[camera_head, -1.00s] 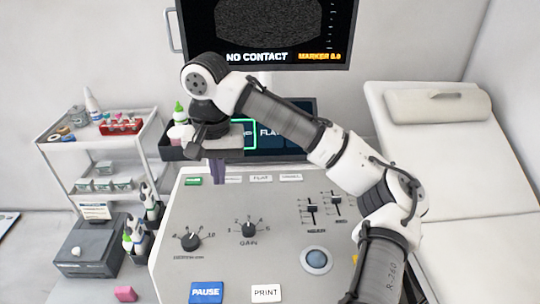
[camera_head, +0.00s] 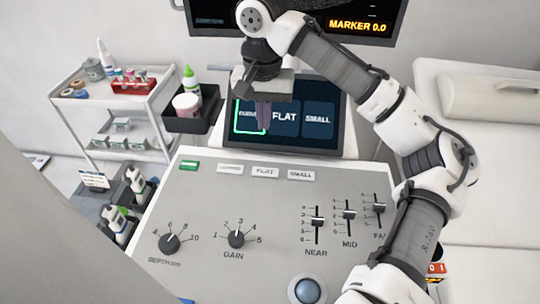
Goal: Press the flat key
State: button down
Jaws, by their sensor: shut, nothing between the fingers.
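The flat key (camera_head: 265,172) is a small white key in the row along the top of the grey console, the middle of three labelled keys. A key labelled SMALL (camera_head: 301,174) is to its right and another white key (camera_head: 230,168) to its left. My gripper (camera_head: 263,122) points down, shut and empty, in front of the small screen (camera_head: 318,142). In the picture it is above the flat key, apart from it. The screen shows three tiles, with a green outline on the left one, partly hidden by my gripper.
The console (camera_head: 200,210) carries a depth knob (camera_head: 169,243), a gain knob (camera_head: 236,239), several sliders and a trackball (camera_head: 307,290). A black tray with bottles (camera_head: 190,121) is left of the screen. A bed (camera_head: 490,190) stands right. A grey surface blocks the lower left.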

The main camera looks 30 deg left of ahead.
aim_at(264, 171)
jog(key=shift+s, duration=0.15)
notch_tip(264, 171, down, 14)
jog(key=shift+p, duration=0.95)
